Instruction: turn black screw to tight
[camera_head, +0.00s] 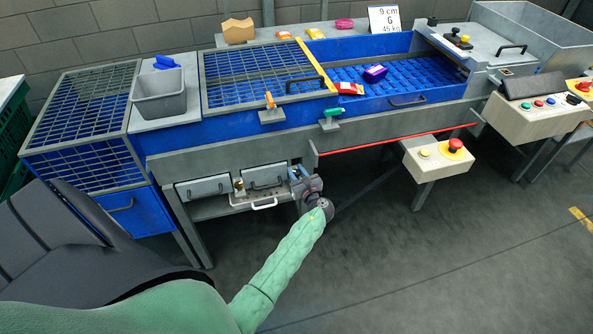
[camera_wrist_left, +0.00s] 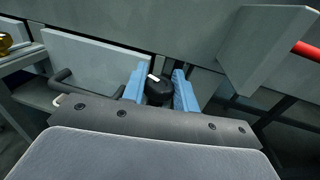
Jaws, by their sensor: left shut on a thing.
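The black screw (camera_wrist_left: 158,90) shows in the left wrist view as a dark round knob with a small white mark on top. My left gripper (camera_wrist_left: 160,88) has its two blue fingers on either side of it and is shut on it. In the head view my left gripper (camera_head: 298,172) is at the lower front of the machine, right of the drawers, and the screw is hidden there by the gripper. My right gripper is in neither view.
Grey drawers (camera_head: 205,188) with handles and a tray with a white handle (camera_head: 264,206) lie left of my gripper. A red bar (camera_head: 400,139) runs above right. A control box with a red button (camera_head: 440,155) stands farther right. The floor in front is clear.

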